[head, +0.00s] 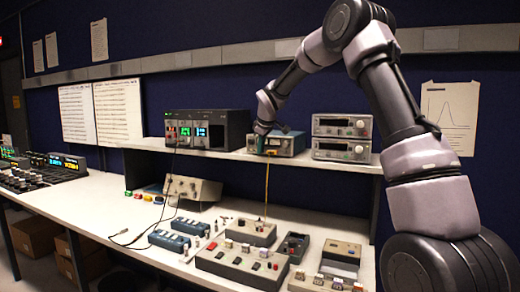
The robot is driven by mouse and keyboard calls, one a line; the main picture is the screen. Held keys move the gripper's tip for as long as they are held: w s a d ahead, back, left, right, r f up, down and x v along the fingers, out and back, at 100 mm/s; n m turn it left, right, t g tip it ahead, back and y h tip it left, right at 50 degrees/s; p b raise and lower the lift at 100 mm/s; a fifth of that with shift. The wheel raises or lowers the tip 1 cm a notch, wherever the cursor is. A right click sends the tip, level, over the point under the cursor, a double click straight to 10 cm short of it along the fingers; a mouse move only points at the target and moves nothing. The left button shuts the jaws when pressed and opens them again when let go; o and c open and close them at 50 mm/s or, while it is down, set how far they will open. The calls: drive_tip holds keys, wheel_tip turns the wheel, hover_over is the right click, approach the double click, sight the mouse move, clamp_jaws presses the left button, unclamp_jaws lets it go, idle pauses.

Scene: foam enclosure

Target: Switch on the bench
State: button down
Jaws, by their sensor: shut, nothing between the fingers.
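The bench (95,209) is a long white worktop with a raised shelf (330,162) at the back. On the shelf stands a dark instrument (232,127) with lit green displays. Right of it is a blue-cased instrument (288,145) with a light front panel. My arm reaches down from the upper right, and my gripper (261,139) is shut and empty at the left part of the blue instrument's front. I cannot tell whether it touches the panel. Two grey instruments are stacked to the right, the upper one (342,126) on the lower one (342,150).
A switch box (243,268) and several smaller boxes lie on the worktop below the shelf. A beige instrument (193,189) stands left of them, with black cables nearby. A yellow lead (267,185) hangs from the blue instrument. The worktop's left-middle stretch is clear.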

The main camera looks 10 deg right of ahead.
drive_tip(key=shift+w+d, duration=0.1)
drive_tip(key=shift+w, duration=0.05)
drive_tip(key=shift+r, duration=0.85)
